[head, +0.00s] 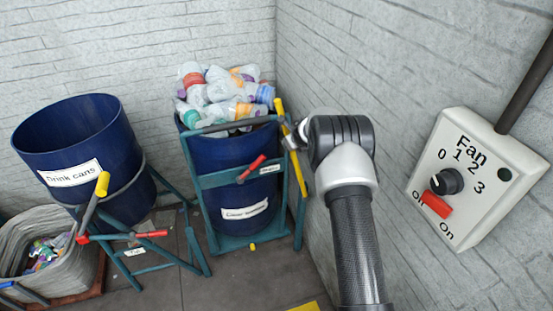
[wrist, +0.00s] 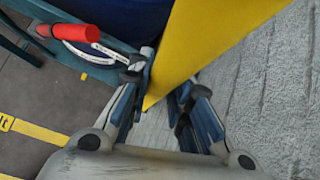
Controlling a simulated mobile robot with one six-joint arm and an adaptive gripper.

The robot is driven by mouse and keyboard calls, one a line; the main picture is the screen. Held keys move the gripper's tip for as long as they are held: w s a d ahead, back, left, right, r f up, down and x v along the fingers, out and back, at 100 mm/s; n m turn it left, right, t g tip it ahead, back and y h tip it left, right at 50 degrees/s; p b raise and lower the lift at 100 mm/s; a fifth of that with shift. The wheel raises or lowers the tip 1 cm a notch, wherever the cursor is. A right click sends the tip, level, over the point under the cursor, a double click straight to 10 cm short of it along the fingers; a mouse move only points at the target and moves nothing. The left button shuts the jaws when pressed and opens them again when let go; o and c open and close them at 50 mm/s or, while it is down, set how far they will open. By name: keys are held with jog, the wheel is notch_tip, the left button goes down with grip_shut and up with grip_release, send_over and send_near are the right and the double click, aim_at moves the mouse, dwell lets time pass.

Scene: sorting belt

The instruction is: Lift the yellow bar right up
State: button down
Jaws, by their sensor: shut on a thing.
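The yellow bar (head: 298,172) runs along the right side of the teal frame that holds the right-hand blue bin, slanting downward to the right. In the wrist view the yellow bar (wrist: 205,38) is large, coming from the top and narrowing to its end between the fingers. My gripper (wrist: 161,88) is shut on this bar, with one dark finger on each side. In the head view my wrist stands just right of the bar, and the fingers are mostly hidden there.
The right-hand blue bin (head: 236,200) is heaped with plastic bottles (head: 225,92). A red-handled lever (head: 251,168) is on its frame. A blue "Drink cans" bin (head: 65,140) stands left. The brick wall is close on the right, with a fan switch box (head: 475,170).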

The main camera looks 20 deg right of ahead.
jog(key=d+y+p, duration=0.1)
jog(key=d, duration=0.5)
jog(key=shift+r+m+y+p, duration=0.3)
jog(key=shift+r+p, duration=0.05)
jog(key=shift+r, duration=0.05)
jog(key=c, duration=1.7)
grip_release()
jog(key=shift+s+r, duration=0.15)
jog(key=shift+s, duration=0.05)
jog(key=shift+o, duration=1.3)
jog(key=shift+w, duration=0.1)
jog(key=shift+r, duration=0.15)
jog(key=a+v, duration=0.1)
jog(key=v, duration=1)
jog(key=shift+s+d+r, duration=0.25)
jog(key=shift+s+d, duration=0.1)
jog(key=shift+d, duration=0.1)
